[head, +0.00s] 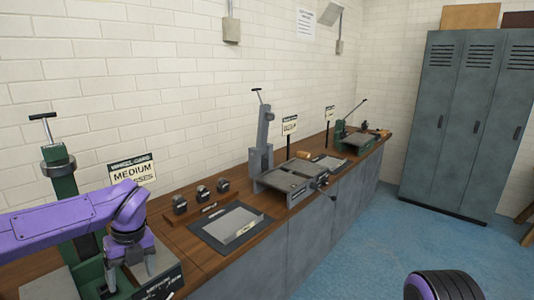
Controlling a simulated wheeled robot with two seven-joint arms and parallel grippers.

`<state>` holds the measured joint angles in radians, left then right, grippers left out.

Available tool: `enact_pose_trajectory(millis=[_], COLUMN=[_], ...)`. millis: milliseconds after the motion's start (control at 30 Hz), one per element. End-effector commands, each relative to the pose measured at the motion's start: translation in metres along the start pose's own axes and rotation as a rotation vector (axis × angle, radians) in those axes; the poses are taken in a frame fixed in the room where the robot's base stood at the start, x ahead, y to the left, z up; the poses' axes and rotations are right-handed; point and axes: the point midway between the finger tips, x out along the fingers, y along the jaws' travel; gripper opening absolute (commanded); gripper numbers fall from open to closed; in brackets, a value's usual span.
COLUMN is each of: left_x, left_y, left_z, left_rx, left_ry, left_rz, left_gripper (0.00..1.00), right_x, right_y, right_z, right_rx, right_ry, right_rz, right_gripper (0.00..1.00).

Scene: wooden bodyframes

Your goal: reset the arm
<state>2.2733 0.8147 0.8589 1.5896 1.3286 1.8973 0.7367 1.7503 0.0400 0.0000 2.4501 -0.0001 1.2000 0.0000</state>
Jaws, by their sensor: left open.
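My left gripper (142,268) points down at the lower left of the head view, over the green and grey press at the near end of the bench. It is open, and I see nothing held in it. Its fingertips are small and partly lost against the machine, so I cannot tell if they touch it. My right gripper is not in view; only a purple and black part of my own body shows at the bottom right.
A green press (62,180) with a T-handle stands close to my left arm. The wooden bench (205,262) carries a grey plate (232,226), small dark blocks (201,194), a grey machine (290,178) and a farther green machine (355,140). Lockers (465,125) stand right. The blue floor (385,245) is clear.

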Motion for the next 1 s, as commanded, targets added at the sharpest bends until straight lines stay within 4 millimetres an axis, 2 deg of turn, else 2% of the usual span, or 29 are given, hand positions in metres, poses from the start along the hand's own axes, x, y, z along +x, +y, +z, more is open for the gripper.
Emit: enact_pose_trajectory(millis=[233,367,467,567,667,700,800,900,1000], left_x=[0.054,0.094,0.13,0.174,0.229,0.252,0.297,0.325,0.337], left_y=[-0.007,-0.004,-0.001,0.005,0.019,0.028,0.058,0.096,0.129], left_z=[-0.008,-0.014,-0.023,-0.04,-0.073,-0.092,-0.145,-0.193,-0.227], left_rx=[0.245,0.462,0.691,1.018,1.505,1.734,2.278,2.723,3.026], left_ry=[-0.138,-0.232,-0.304,-0.372,-0.415,-0.416,-0.377,-0.304,-0.235], left_rz=[0.163,0.288,0.4,0.533,0.677,0.723,0.769,0.732,0.655], left_gripper=[0.79,0.79,0.79,0.79,0.79,0.79,0.79,0.79,0.79], right_x=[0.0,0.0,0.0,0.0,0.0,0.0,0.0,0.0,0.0], right_y=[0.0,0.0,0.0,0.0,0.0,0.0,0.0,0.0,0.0], right_z=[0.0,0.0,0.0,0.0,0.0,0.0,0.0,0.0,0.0], right_rx=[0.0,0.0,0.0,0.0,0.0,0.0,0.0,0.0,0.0], right_ry=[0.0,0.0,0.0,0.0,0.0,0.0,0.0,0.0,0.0], right_rz=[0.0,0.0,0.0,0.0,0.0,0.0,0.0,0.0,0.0], right_gripper=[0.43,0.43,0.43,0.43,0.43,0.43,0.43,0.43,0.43])
